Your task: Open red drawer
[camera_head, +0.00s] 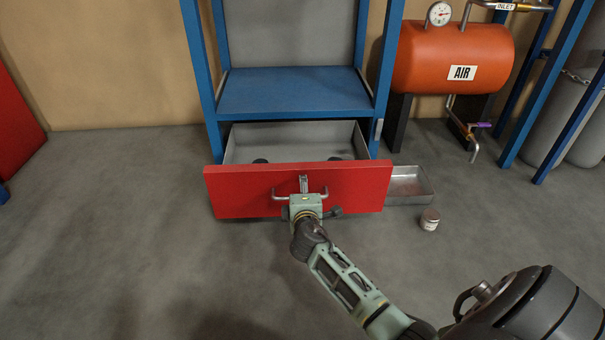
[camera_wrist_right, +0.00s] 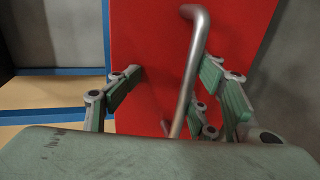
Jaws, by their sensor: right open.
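The red drawer (camera_head: 235,190) stands pulled out from the bottom of the blue frame, with its grey inside showing. Its front also fills the middle of the right wrist view (camera_wrist_right: 150,60). A bent metal bar handle (camera_head: 322,193) is on the front; it also shows in the right wrist view (camera_wrist_right: 193,70). My right gripper (camera_head: 304,190) is at the middle of the handle. In the right wrist view its green-padded fingers (camera_wrist_right: 172,95) are spread apart, with the bar between them and closer to the right-hand fingers. My left gripper is not in view.
Dark round things lie partly hidden in the drawer. A metal tray (camera_head: 412,185) and a small can (camera_head: 429,219) are on the floor right of the drawer. An orange air tank (camera_head: 440,50) stands behind. The floor at left is clear.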

